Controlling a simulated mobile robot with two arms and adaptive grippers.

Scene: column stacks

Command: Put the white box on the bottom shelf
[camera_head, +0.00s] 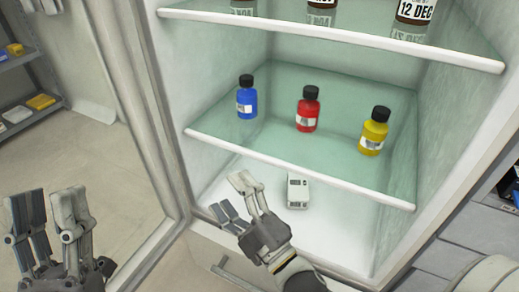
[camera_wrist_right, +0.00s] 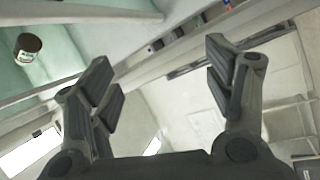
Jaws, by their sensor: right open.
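The small white box (camera_head: 298,191), with dark print on it, stands on the white bottom shelf (camera_head: 335,225) of the fridge-like cabinet, under the glass shelf with the coloured bottles. My right gripper (camera_head: 236,196) is open and empty at the front of the bottom compartment, left of the box and apart from it. Its two spread fingers (camera_wrist_right: 160,85) also show in the right wrist view with nothing between them. My left gripper (camera_head: 46,212) is at the lower left, outside the cabinet, with its fingers apart and nothing visible between them.
Blue (camera_head: 247,98), red (camera_head: 308,110) and yellow (camera_head: 374,132) bottles stand on the middle shelf (camera_head: 300,165), whose front edge is above my right gripper. Brown bottles (camera_head: 322,12) stand on the top shelf. The bottom shelf is bare right of the box.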

